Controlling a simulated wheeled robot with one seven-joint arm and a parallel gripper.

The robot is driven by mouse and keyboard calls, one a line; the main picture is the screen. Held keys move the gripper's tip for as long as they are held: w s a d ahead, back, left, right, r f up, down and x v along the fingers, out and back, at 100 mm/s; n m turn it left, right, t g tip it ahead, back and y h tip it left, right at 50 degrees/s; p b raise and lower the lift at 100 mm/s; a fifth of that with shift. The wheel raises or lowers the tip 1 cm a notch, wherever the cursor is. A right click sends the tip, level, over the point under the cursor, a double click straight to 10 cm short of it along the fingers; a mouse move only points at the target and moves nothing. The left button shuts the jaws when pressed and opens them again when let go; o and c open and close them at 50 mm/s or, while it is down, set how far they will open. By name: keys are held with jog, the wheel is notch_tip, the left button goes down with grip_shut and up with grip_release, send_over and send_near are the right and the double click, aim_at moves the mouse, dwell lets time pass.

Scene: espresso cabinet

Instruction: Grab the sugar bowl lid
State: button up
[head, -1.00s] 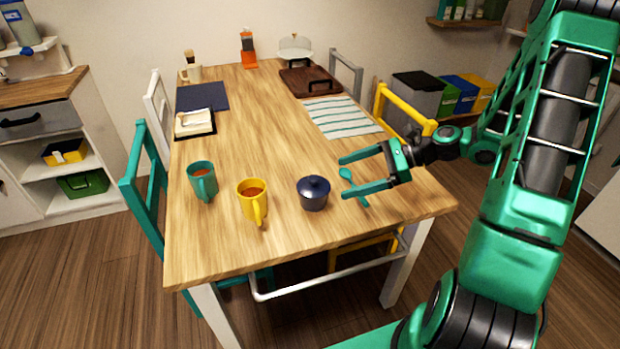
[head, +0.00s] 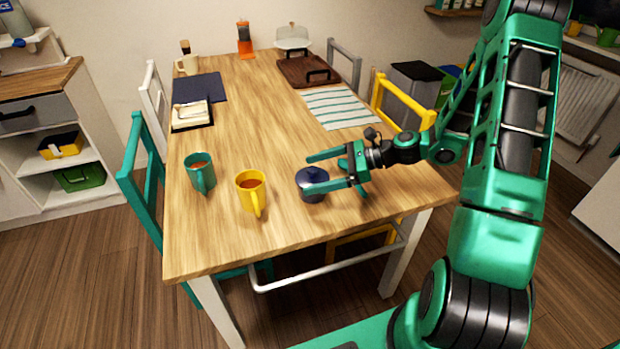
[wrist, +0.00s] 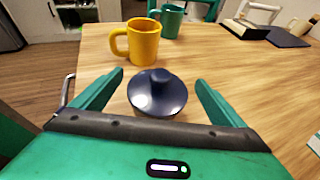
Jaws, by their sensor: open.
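The sugar bowl (head: 312,194) is dark blue and stands upright near the front edge of the wooden table. Its dark blue lid (wrist: 158,92) with a round knob sits on top of it. My gripper (head: 308,174) is open, with its two green fingers reaching left over the bowl in the head view. In the wrist view the lid lies between the open fingers, a little beyond the palm, with a gap to each side. I cannot tell whether a finger touches it. In the head view the fingers hide part of the lid.
A striped placemat (head: 339,107) and a brown tray (head: 305,71) lie farther back. The table's middle is clear.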

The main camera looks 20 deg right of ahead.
jog(key=shift+w+a+f, duration=0.2)
jog(key=shift+a+f, duration=0.05)
jog(key=shift+a, duration=0.3)
jog(key=c, duration=1)
jog(key=shift+r, duration=0.15)
